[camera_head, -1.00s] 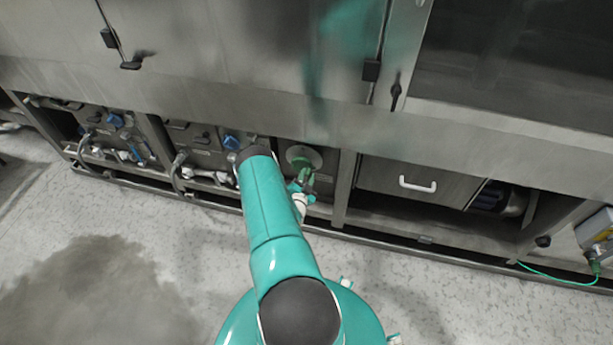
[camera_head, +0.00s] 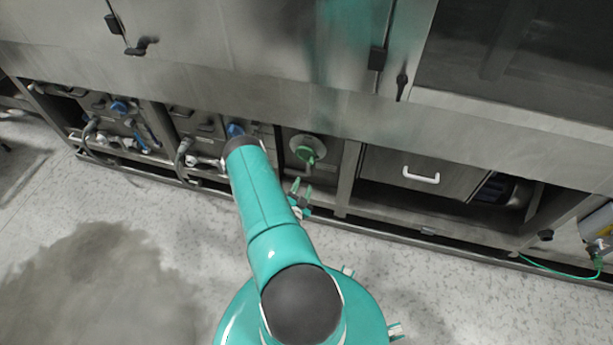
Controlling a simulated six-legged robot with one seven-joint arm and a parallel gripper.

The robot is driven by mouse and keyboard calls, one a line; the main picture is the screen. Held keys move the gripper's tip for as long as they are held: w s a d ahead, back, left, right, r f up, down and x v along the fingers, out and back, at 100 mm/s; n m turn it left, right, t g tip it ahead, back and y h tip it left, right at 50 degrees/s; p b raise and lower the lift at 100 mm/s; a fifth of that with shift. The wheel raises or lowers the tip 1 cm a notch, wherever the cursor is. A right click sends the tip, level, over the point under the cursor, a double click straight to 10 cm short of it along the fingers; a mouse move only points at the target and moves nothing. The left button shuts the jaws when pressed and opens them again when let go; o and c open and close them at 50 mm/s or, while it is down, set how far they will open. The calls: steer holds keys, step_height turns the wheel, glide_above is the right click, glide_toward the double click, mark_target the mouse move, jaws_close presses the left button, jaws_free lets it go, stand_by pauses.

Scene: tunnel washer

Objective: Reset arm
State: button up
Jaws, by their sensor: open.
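My teal arm reaches forward over the floor toward the washer's lower frame. My gripper (camera_head: 301,185) shows just right of the arm, its two green fingers pointing up and apart, with nothing seen between them. Above it, a round pale plate with a green handle (camera_head: 307,153) is set in the recess under the washer. The gripper is below the handle in the picture, with a visible gap between them. Part of the gripper's wrist is hidden behind the arm.
The steel washer (camera_head: 230,75) spans the back, with a low rail along its foot. A drawer with a white handle (camera_head: 421,175) is at right. Blue-knobbed pumps and pipes fill the left bays. A green cable (camera_head: 550,275) lies at lower right. The floor in front is clear, with a dark patch at left.

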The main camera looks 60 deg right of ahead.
steer(key=a, duration=0.2)
steer(key=shift+s+a, duration=0.25)
steer(key=shift+a, duration=0.1)
